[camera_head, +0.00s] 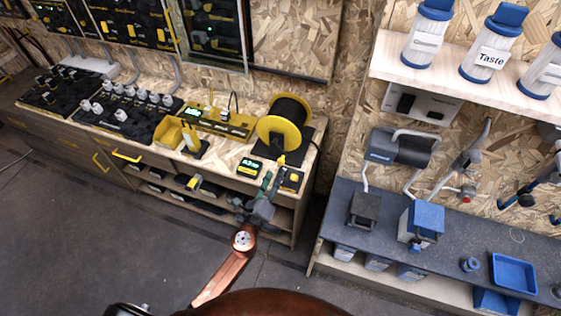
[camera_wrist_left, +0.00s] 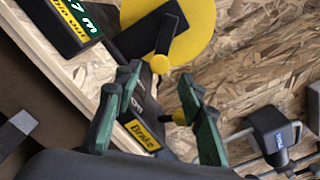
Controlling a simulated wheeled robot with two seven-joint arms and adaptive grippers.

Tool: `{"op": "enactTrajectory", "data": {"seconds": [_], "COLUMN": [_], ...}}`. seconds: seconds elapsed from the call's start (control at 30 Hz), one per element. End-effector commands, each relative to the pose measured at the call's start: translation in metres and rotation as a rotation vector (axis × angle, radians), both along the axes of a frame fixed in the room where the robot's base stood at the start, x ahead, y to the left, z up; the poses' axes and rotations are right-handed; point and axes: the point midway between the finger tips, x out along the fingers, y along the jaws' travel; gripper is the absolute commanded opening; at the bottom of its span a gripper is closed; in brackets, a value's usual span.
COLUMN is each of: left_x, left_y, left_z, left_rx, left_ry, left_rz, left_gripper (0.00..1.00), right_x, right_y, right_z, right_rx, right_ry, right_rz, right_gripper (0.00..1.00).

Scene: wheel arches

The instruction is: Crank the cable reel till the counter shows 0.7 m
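The cable reel (camera_head: 285,123) has a yellow flange and black cable and stands at the right end of the wooden bench. Its yellow flange (camera_wrist_left: 200,30), dark crank arm and yellow crank knob (camera_wrist_left: 160,64) show in the left wrist view. A box labelled Brake (camera_wrist_left: 143,135) has a yellow knob. My left gripper (camera_head: 270,186) is open, its green fingers (camera_wrist_left: 160,78) apart near the crank knob. Nothing is visibly held. My right gripper is out of view.
A yellow-framed panel (camera_head: 219,122) and black trays with knobs (camera_head: 122,115) fill the bench further left. A second bench (camera_head: 470,240) with blue items and a tray stands at the right. Grey floor (camera_head: 90,230) in front is clear.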

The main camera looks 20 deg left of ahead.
Motion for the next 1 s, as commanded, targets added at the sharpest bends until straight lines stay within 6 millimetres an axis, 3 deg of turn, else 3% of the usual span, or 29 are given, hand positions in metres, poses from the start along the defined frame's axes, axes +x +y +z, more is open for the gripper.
{"op": "enactTrajectory", "data": {"seconds": [0.3,0.5,0.83,1.0], "left_x": [0.048,0.068,0.073,0.073], "left_y": [-0.002,-0.002,-0.002,-0.002], "left_z": [0.001,0.000,0.001,0.001], "left_rx": [0.000,-0.001,-0.002,-0.002], "left_ry": [-0.002,-0.001,-0.001,-0.001], "left_rz": [-0.001,0.001,0.002,0.002], "left_gripper": [0.37,0.37,0.37,0.27], "right_x": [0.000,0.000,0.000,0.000], "right_y": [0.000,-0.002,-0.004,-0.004], "right_z": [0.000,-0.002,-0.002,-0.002], "right_rx": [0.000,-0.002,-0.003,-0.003], "right_ry": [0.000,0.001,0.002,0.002], "right_rz": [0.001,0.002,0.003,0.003], "right_gripper": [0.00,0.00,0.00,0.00]}}
